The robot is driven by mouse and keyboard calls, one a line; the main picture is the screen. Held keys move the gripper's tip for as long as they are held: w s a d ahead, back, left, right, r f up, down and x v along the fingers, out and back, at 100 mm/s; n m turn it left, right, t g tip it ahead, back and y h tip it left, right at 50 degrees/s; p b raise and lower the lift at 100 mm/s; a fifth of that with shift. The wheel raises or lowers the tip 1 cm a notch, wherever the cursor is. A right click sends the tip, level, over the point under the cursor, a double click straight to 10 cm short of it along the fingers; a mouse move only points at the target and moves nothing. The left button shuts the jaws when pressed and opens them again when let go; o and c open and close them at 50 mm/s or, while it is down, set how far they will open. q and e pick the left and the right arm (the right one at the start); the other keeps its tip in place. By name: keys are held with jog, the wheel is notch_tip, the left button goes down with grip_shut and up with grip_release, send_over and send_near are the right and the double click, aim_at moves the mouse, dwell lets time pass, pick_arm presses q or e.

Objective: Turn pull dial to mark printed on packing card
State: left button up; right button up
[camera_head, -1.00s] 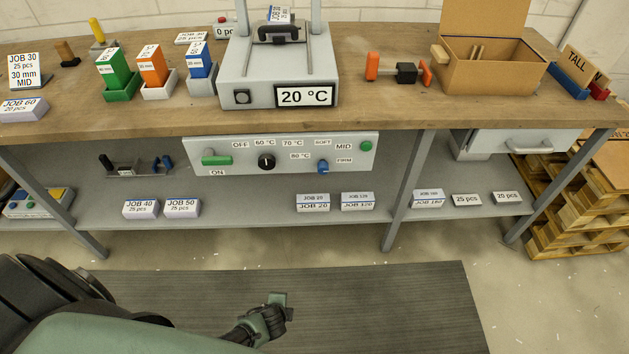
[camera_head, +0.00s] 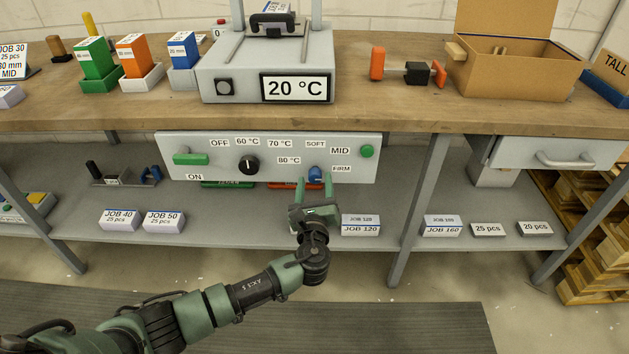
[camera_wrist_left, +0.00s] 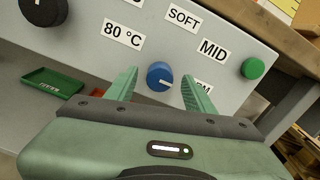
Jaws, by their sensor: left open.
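The blue pull dial (camera_head: 316,174) sits on the grey control panel (camera_head: 215,144) under the bench, among the labels SOFT, MID and FIRM. My left gripper (camera_head: 314,186) is open, just in front of and slightly below the dial. In the wrist view its two fingers (camera_wrist_left: 158,82) lie on either side of the dial; contact cannot be told. The packing card (camera_head: 12,62), cut by the left edge, reads JOB 30, 25 pcs, 30 mm, MID. My right gripper is not in view.
The panel also holds a black temperature knob (camera_head: 249,165), a green ON/OFF switch (camera_head: 190,159) and a green button (camera_head: 367,151). Green and red trays lie behind the panel's lower edge. Job boxes (camera_head: 361,224) stand on the shelf below. The bench edge overhangs the panel.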

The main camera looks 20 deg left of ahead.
pick_arm(q)
jog(key=shift+x, duration=1.15)
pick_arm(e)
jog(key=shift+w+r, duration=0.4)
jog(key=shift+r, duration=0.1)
pick_arm(q)
jog(key=shift+c, duration=0.2)
grip_shut()
jog(key=shift+f, duration=0.1)
